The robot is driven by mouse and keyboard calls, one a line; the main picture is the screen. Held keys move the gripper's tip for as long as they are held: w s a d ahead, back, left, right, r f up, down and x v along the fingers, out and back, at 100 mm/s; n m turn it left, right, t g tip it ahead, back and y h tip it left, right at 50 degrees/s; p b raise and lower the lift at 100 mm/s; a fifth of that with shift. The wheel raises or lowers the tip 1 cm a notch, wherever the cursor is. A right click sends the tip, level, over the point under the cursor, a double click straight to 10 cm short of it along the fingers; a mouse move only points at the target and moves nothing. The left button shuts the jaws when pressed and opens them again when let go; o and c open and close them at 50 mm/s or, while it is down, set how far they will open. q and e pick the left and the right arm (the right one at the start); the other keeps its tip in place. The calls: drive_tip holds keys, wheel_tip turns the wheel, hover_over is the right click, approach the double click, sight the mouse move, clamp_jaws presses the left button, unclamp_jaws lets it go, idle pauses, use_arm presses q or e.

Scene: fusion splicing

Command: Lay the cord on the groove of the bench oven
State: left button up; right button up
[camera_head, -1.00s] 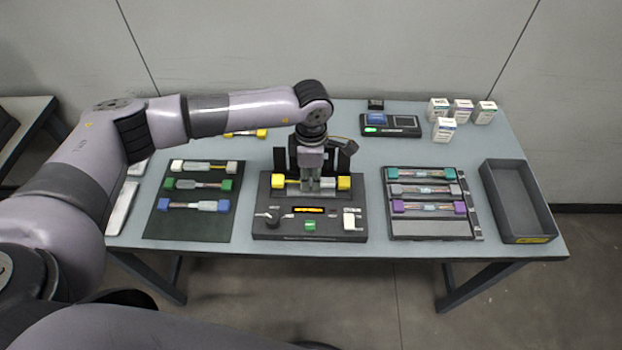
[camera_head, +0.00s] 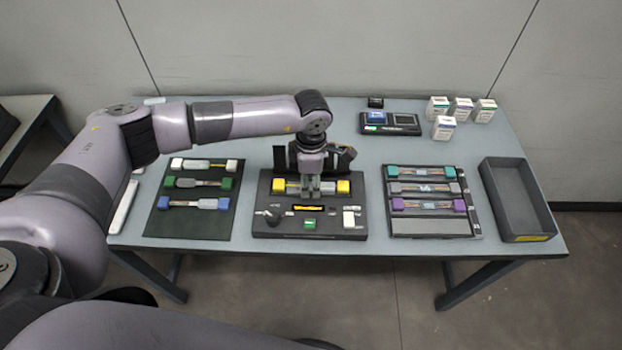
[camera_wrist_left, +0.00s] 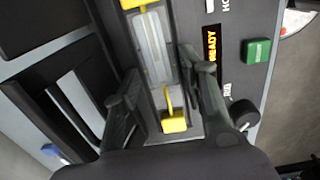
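The bench oven (camera_head: 262,222) is the dark box at the middle of the table, with a lit READY display that also shows in the left wrist view (camera_wrist_left: 211,55). The cord has yellow end blocks (camera_head: 343,187) and a pale sleeve. It lies lengthwise along the oven's groove; in the left wrist view its near yellow block (camera_wrist_left: 173,122) sits at the groove's near end. My left gripper (camera_head: 314,190) is over the cord's middle, its fingers apart on either side of the groove, so it is open. My right gripper is not in view.
A dark mat (camera_head: 158,225) with white-, green- and blue-ended cords lies left. A rack (camera_head: 432,226) with teal-, grey- and purple-ended cords lies right, beside an empty grey bin (camera_head: 517,205). Small boxes (camera_head: 443,128) and a flat device (camera_head: 391,131) stand at the back right.

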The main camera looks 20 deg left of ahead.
sight(311, 184)
use_arm(q)
drive_tip(key=shift+r, duration=0.2)
wheel_tip(311, 184, up, 12)
drive_tip(key=b, duration=0.2)
drive_tip(key=shift+b, duration=0.35)
drive_tip(key=shift+f, duration=0.15)
